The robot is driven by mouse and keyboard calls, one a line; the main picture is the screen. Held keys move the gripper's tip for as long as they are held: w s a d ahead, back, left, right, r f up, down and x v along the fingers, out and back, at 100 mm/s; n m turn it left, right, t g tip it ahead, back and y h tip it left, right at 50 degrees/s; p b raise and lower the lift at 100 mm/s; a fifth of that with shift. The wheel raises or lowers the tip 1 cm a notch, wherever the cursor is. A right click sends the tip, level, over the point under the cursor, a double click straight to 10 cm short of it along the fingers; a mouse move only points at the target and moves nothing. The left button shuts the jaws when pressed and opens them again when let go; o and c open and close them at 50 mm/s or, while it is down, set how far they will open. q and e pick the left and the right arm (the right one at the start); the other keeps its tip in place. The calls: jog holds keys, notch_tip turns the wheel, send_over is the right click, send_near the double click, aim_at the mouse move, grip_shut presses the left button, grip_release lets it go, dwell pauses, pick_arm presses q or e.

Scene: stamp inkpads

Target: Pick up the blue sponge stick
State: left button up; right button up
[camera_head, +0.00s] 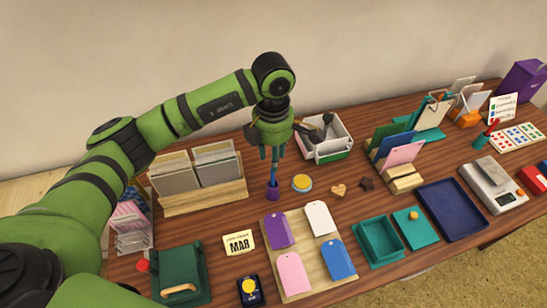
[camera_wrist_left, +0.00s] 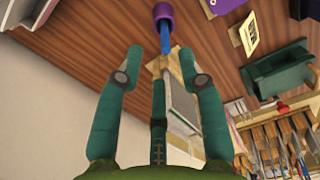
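The blue sponge stick (camera_head: 274,178) stands upright in the head view, its lower end at a small purple cup or base (camera_head: 272,192) on the table. In the left wrist view the blue stick (camera_wrist_left: 165,38) shows with the purple piece (camera_wrist_left: 163,12) at its far end. My left gripper (camera_head: 275,153) points down right above the stick. In the left wrist view its fingers (camera_wrist_left: 161,58) are spread, with the stick lined up between and just beyond the fingertips. I see no contact. My right gripper is in neither view.
A wooden rack of grey cards (camera_head: 200,196) stands close on the left, and a white tray with dark tools (camera_head: 330,152) on the right. A yellow round pad (camera_head: 302,182) lies beside the purple piece. A board of coloured tags (camera_head: 301,243) lies in front.

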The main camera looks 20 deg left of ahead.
aim_at(272, 173)
pick_arm(q)
jog(key=shift+s+f+p, duration=0.1)
jog(key=shift+f+p, duration=0.2)
jog(key=shift+f, duration=0.1)
jog(key=f+p, duration=0.1)
jog(key=s+f+p, duration=0.1)
jog(key=shift+d+f, duration=0.15)
jog(key=shift+f, duration=0.15)
notch_tip(272, 173, down, 3)
jog(key=shift+w+r, duration=0.15)
jog(key=shift+r, duration=0.05)
jog(key=shift+f, duration=0.3)
jog(key=shift+w, duration=0.1)
grip_shut()
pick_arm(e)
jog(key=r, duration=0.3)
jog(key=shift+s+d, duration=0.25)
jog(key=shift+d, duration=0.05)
